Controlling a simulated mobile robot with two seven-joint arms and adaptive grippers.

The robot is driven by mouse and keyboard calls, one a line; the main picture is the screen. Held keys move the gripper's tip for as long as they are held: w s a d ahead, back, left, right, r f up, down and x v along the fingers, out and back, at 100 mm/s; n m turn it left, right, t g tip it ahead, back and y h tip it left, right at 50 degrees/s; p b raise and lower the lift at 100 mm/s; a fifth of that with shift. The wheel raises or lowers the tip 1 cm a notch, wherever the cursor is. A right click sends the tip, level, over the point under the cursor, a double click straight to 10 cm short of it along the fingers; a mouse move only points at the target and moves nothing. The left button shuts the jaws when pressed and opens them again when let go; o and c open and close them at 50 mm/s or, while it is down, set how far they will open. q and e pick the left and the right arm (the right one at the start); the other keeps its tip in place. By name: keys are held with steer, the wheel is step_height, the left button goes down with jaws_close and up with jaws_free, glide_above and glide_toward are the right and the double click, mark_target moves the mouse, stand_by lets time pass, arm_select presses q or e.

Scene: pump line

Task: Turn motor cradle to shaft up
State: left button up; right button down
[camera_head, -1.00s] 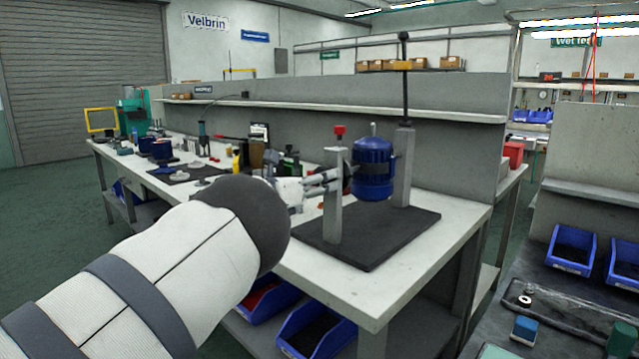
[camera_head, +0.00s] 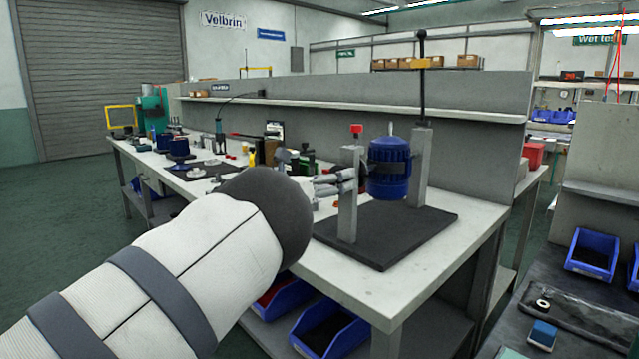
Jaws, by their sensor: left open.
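The motor cradle stands on a black base plate (camera_head: 385,254) at the near end of the long bench. It has two grey posts, a near post (camera_head: 348,208) with a red knob (camera_head: 356,129) and a far post (camera_head: 420,170). The blue motor (camera_head: 389,175) hangs between them, its small end pin pointing up. My left gripper (camera_head: 345,181) is open beside the near post, level with the motor; whether it touches the post or the parts behind it I cannot tell. My left arm hides part of the bench front. My right gripper is out of view.
Tools and small parts crowd the bench to the left. Blue bins (camera_head: 328,333) sit below it. Another bench with a blue bin (camera_head: 593,254) stands at the right.

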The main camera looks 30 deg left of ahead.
arm_select(q)
steer(key=v, duration=1)
steer(key=shift+s, duration=0.35)
steer(key=shift+a+r, duration=0.1)
